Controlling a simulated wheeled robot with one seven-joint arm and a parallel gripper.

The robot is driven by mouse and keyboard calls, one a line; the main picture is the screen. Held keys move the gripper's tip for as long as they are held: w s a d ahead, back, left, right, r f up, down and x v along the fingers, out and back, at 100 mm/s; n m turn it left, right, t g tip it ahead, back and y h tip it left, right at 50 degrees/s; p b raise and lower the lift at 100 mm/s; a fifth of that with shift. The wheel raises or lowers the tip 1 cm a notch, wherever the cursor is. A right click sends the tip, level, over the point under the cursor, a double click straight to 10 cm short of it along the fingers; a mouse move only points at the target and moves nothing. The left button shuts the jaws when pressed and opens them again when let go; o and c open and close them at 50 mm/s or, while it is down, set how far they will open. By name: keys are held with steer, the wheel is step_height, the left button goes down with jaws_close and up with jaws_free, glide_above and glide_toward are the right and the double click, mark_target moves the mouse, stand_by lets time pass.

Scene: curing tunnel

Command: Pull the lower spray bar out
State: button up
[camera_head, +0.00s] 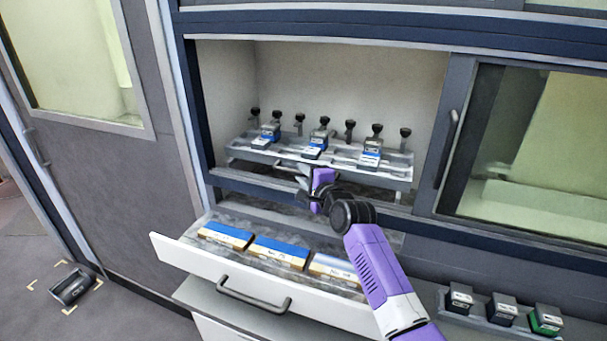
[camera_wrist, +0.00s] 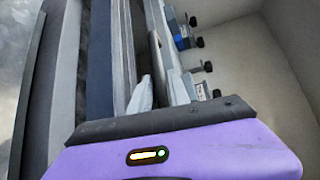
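A grey spray bar (camera_head: 398,172) sits in the recess like a long shelf, carrying several black knobs and three blue-and-white labelled blocks. A thin handle rail runs along its front, partly hidden by my gripper. My gripper (camera_head: 303,178) is at the bar's front, left of its middle. In the wrist view the pale fingertips (camera_wrist: 160,88) stand apart, one on each side of the thin handle rail (camera_wrist: 156,50). A gap shows between them, and I cannot tell whether either finger touches the rail. No second spray bar is clearly seen.
Below the recess an open drawer (camera_head: 190,255) holds three blue-topped boxes and projects toward me. A glass sliding door (camera_head: 535,150) is at the right. Three small blocks stand on a rack (camera_head: 480,318) at lower right. A dark object (camera_head: 72,288) lies on the floor at left.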

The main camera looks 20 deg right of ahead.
jaws_close()
steer(key=shift+f, duration=0.1)
stand_by(1.4)
